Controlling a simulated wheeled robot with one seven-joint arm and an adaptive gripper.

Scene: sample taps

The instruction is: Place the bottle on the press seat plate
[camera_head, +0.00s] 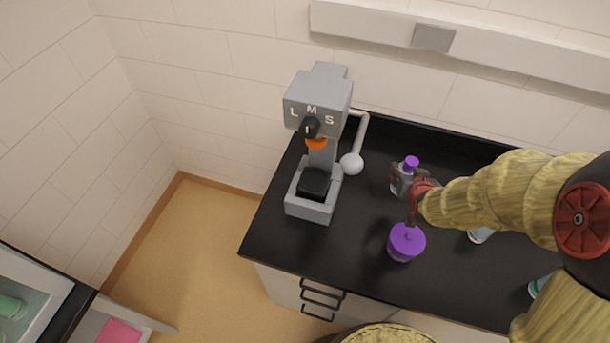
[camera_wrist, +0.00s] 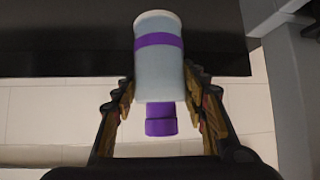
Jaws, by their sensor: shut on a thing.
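A grey-blue bottle (camera_head: 401,185) with a purple cap stands upright between the fingers of my gripper (camera_head: 405,178), above the black counter. In the wrist view the bottle (camera_wrist: 165,72) shows a purple band and its purple cap, with my gripper (camera_wrist: 165,103) shut on its sides. I cannot tell whether its base touches the counter. The grey press (camera_head: 318,98), marked L M S, stands to the left of the bottle. Its black seat plate (camera_head: 313,183) lies bare in the low grey base, apart from the bottle.
A purple-lidded container (camera_head: 405,242) stands on the counter (camera_head: 360,255) in front of my gripper. The press lever's white ball (camera_head: 351,164) sticks out between the press and the bottle. Partly hidden items stand right, behind my arm. A wall rail (camera_head: 500,50) runs behind.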

